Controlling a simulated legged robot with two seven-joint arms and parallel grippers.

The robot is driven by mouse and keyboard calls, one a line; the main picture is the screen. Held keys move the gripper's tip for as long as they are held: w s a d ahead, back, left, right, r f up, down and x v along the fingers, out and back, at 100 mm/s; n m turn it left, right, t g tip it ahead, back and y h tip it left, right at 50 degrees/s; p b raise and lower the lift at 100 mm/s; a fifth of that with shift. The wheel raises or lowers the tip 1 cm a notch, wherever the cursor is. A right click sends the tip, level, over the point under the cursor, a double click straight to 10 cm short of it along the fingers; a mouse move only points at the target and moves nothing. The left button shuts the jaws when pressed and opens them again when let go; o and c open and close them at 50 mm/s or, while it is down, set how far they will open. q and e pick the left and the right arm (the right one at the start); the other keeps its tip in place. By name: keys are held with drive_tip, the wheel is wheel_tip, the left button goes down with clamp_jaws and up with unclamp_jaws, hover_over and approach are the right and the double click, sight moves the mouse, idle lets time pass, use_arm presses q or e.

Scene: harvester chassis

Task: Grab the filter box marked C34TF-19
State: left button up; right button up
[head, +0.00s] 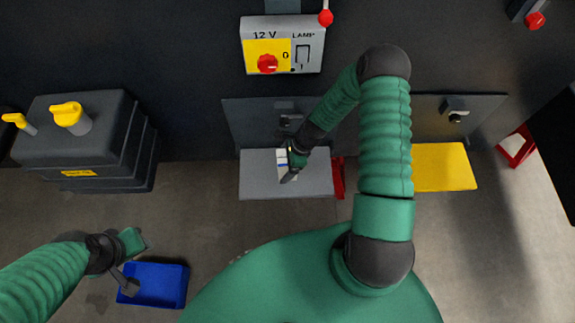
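A small white box with a blue stripe (282,158) is on the grey shelf (255,180) in the middle of the head view. Its marking is too small to read. My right gripper (290,168) is at this box, pointing down, and partly covers it. Whether its fingers are closed on the box cannot be told. My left gripper (130,268) is at the lower left, over the edge of a blue bin (163,285), far from the box. Its finger opening is unclear.
A 12 V switch panel (310,52) with a red knob is above the shelf. A red part (338,178) adjoins the shelf's right end. A yellow shelf (445,167) is further right. A dark tank with yellow caps (75,130) stands left. Floor between tank and shelf is clear.

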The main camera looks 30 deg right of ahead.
drive_tip(key=shift+a+r, duration=0.1)
drive_tip(key=shift+a, duration=0.1)
drive_tip(key=shift+c, duration=1.7)
drive_tip(key=shift+d, duration=0.2)
drive_tip(key=c, duration=0.9)
clamp_jaws()
